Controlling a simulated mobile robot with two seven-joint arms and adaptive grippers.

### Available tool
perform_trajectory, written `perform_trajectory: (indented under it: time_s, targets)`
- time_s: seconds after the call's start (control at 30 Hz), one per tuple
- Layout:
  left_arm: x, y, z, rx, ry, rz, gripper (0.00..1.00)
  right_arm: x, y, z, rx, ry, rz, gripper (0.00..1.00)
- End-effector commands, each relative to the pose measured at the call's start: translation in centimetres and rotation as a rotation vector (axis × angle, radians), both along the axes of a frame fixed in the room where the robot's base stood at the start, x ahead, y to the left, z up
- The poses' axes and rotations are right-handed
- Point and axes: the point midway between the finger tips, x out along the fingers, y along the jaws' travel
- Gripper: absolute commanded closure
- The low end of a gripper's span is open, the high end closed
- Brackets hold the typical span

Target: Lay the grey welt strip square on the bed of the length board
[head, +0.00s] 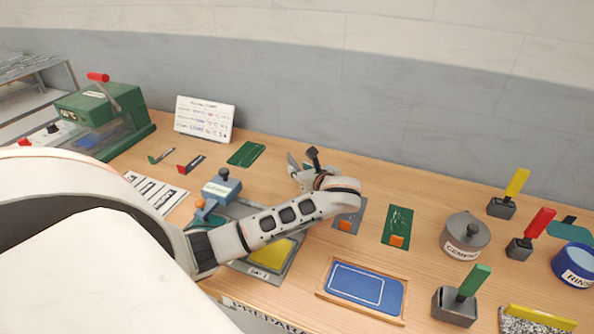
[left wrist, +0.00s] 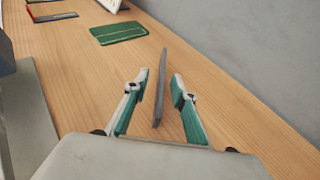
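The grey welt strip (left wrist: 160,88) shows in the left wrist view as a narrow dark-grey piece. It lies lengthwise between the two teal-lined fingers of my left gripper (left wrist: 160,92), with a visible gap on each side. The left gripper is open around it. No board carries a readable length-board label; a blue panel in a wooden frame (head: 322,293) lies at the front. My right gripper is not in view.
A blue-grey clamp device (head: 222,187) stands left of my forearm. A green mat (head: 246,154) lies behind it. A cement pot (head: 465,236) and brushes in grey blocks stand to the right, with a blue rinse pot (head: 575,264). The grey wall bounds the back edge.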

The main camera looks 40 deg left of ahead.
Motion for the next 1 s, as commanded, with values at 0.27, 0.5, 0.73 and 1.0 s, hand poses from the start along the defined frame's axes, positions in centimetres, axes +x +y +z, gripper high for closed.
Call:
perform_trajectory:
  time_s: [0.27,0.5,0.73,1.0]
  targets:
    - [1.8,2.7,-1.8,0.003,0.000,0.001,0.74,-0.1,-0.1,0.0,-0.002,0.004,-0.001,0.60]
    - [2.0,3.1,-2.1,0.001,0.000,0.000,0.74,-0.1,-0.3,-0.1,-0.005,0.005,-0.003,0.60]
    - [2.0,3.1,-2.1,0.002,-0.001,0.000,1.00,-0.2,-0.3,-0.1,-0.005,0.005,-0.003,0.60]
    - [2.0,3.1,-2.1,0.002,-0.001,0.000,1.00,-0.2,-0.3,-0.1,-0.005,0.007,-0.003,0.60]
